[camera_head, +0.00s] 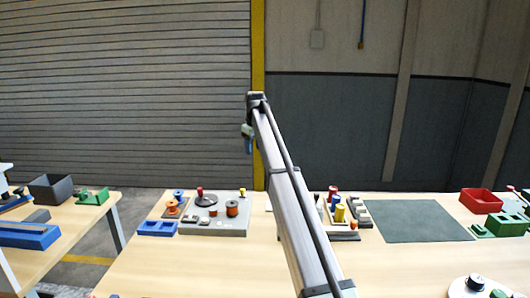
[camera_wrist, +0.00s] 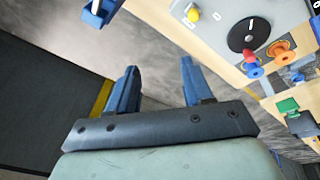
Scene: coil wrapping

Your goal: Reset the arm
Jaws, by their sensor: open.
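My arm (camera_head: 285,190) rises from the bottom middle of the head view and bends at its top. My gripper (camera_head: 249,147) hangs there, small, in front of the yellow post. In the wrist view my gripper (camera_wrist: 158,68) has its two blue fingers wide apart with nothing between them. Only a distant grey surface shows behind the gap. No object touches the fingers.
A grey board (camera_head: 212,226) with knobs and spools stands on the table (camera_head: 140,274), left of my arm. It also shows in the wrist view (camera_wrist: 285,18). A green mat (camera_head: 415,222), red bin (camera_head: 481,201) and green blocks (camera_head: 506,224) lie right. Another table (camera_head: 75,222) stands left.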

